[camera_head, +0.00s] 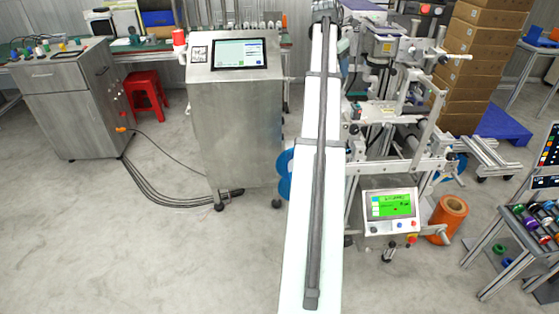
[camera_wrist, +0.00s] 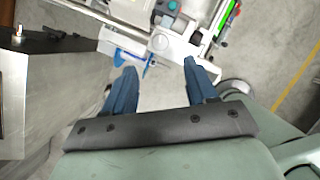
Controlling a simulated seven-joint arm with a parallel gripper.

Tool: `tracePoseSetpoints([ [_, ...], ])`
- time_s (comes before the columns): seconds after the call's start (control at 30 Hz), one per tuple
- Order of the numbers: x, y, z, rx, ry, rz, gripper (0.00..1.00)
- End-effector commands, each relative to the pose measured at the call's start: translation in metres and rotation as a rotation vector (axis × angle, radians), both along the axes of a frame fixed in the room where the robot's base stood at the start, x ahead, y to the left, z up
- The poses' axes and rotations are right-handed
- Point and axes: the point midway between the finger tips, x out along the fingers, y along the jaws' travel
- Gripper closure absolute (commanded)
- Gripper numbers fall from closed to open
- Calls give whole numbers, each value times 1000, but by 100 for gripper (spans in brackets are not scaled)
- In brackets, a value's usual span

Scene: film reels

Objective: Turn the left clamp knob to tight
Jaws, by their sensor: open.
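My gripper (camera_wrist: 160,68) shows in the wrist view with its two blue fingers well apart and nothing between them. Beyond the fingertips is part of a white and grey machine (camera_wrist: 125,42) with a round grey knob-like part (camera_wrist: 160,42) and a blue piece (camera_wrist: 149,64). I cannot tell whether either is the left clamp knob, nor how it is turned. The fingers appear apart from these parts. In the head view the labelling-type machine (camera_head: 385,115) stands right of my arm; its clamp knobs are too small to make out, and my fingers are not distinguishable.
A steel cabinet with a screen (camera_head: 237,110) stands left of my arm. A green-screen control panel (camera_head: 391,207) and an orange roll (camera_head: 448,218) are at the right, with stacked cartons (camera_head: 485,50) behind. A bottle-laden table (camera_head: 520,235) is far right. Floor at front left is clear.

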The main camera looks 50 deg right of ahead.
Motion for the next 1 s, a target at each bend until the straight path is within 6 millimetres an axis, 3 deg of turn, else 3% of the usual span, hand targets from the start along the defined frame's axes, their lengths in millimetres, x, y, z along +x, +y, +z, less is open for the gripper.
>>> tracePoseSetpoints([
  [0.23,3,15,38,-1,0,-1,43],
  [1.0,11,5,40,-88,-308,-600,43],
])
